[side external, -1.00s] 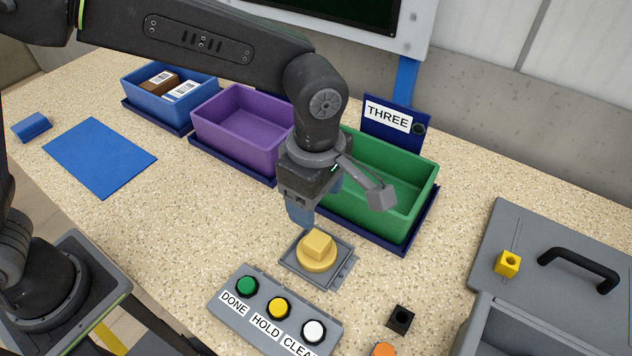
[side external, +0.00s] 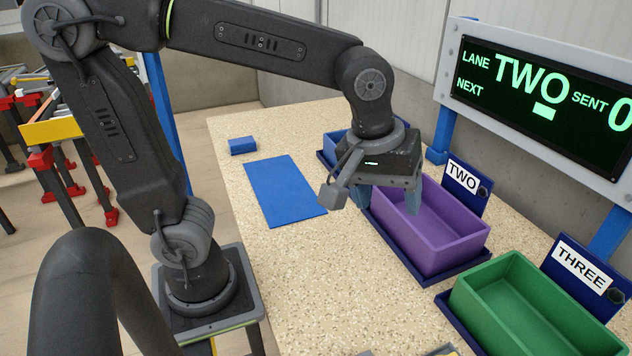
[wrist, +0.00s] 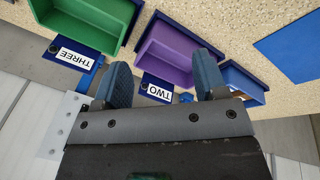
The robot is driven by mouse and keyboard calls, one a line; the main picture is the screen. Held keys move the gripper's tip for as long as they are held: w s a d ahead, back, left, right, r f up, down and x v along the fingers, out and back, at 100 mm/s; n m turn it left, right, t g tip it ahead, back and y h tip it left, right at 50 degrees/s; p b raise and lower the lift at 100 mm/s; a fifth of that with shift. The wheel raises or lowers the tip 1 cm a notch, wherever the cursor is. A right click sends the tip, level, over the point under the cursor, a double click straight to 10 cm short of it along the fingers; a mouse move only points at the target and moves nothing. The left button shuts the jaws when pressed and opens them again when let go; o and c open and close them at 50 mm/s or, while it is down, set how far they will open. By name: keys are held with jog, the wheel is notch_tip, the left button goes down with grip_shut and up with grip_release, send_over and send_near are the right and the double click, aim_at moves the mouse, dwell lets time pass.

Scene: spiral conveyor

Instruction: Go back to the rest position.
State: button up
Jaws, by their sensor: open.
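My gripper (side external: 387,201) is open and empty, pointing down, raised above the worktop by the left end of the purple bin (side external: 440,258). In the wrist view my two blue-grey fingers (wrist: 163,70) stand wide apart with nothing between them. The purple bin (wrist: 163,55) shows beyond and between them there.
A blue bin (side external: 334,146) is partly hidden behind my gripper. The green bin (side external: 474,290) stands nearer right, by a sign reading THREE. A blue mat (side external: 282,192) and blue block (side external: 242,146) lie left. The display (side external: 540,95) reads LANE TWO, SENT 0.

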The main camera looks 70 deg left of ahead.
jog(key=s+a+f+m+t, duration=0.1)
jog(key=s+a+m+t, duration=0.1)
jog(key=s+a+m, duration=0.5)
jog(key=shift+s+a+m+t+y, duration=0.3)
jog(key=shift+s+a+m+y, duration=0.1)
jog(key=shift+a+m, duration=0.15)
